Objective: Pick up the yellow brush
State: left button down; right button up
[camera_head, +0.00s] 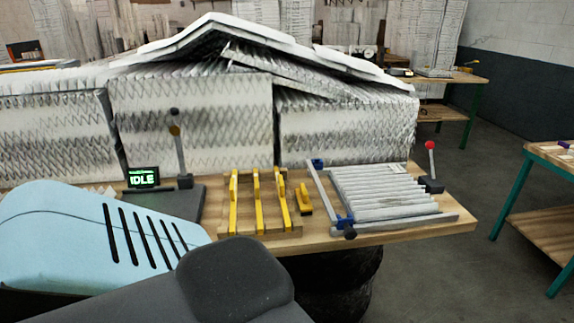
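A small yellow object (303,198), which looks like the brush, lies on the wooden workbench (400,236). It is just right of a wooden rack (232,221) with yellow uprights (258,200) and left of a frame holding grey pleated filter material (382,195). Its dark lower edge may be bristles, but it is too small to be sure. Nothing is touching it from above. Neither of my grippers shows in the head view. A dark grey part, likely of my own arm, fills the bottom centre in front of the bench.
Large pleated filter stacks (190,120) stand behind the bench. A small display reading IDLE (143,177), a dark stand (184,180) and a red-knobbed lever (430,146) rise from it. Another table (545,232) is at right; grey floor lies between.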

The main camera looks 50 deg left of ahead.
aim_at(306, 208)
jog(key=j+u, duration=0.15)
jog(key=u, duration=1.4)
jog(key=k+j, duration=0.05)
